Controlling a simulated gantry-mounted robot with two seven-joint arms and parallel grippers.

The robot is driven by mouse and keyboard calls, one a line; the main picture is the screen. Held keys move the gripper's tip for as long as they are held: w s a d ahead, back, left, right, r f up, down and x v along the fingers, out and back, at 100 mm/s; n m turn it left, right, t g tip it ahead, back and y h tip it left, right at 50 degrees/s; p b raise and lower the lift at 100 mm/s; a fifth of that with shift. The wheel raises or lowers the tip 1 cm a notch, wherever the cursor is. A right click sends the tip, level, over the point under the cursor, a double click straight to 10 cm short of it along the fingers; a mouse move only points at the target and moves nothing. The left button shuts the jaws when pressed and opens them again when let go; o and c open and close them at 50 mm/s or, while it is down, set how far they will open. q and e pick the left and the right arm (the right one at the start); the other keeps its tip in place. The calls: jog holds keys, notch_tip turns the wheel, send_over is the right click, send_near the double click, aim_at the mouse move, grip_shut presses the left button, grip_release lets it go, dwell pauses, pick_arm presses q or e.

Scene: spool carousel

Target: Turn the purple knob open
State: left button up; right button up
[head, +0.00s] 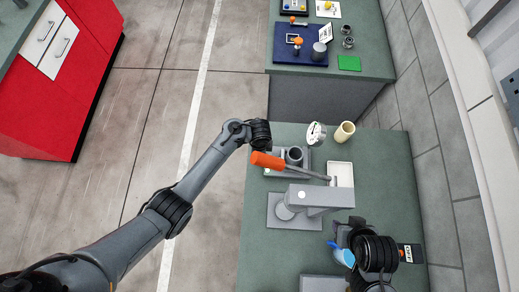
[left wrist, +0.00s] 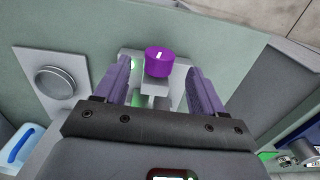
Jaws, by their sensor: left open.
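The purple knob (left wrist: 159,60) shows in the left wrist view, on a pale grey fixture with a short stem or block below it. A light mark is on its top. My left gripper (left wrist: 158,70) is open, with one finger on each side of the knob in the picture. Gaps show between the knob and both fingers, and I cannot tell how far their depths differ. In the head view the knob and the left fingers are hidden by my left wrist. My right gripper (head: 345,234) is at the lower right, by a blue-and-white object; its jaws are unclear.
An orange-handled lever (head: 267,160) with a grey rod lies close to my left wrist. A grey machine (head: 311,196) stands on the green table (head: 385,165). A cream cylinder (head: 344,132) and white dial (head: 315,134) stand farther back. A round grey disc (left wrist: 55,82) is left of the knob.

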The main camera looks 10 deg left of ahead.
pick_arm(q)
jog(key=shift+f+b, duration=0.4)
jog(key=shift+f, duration=1.95)
jog(key=c, duration=1.1)
jog(key=shift+o, duration=0.2)
jog(key=shift+w, duration=0.1)
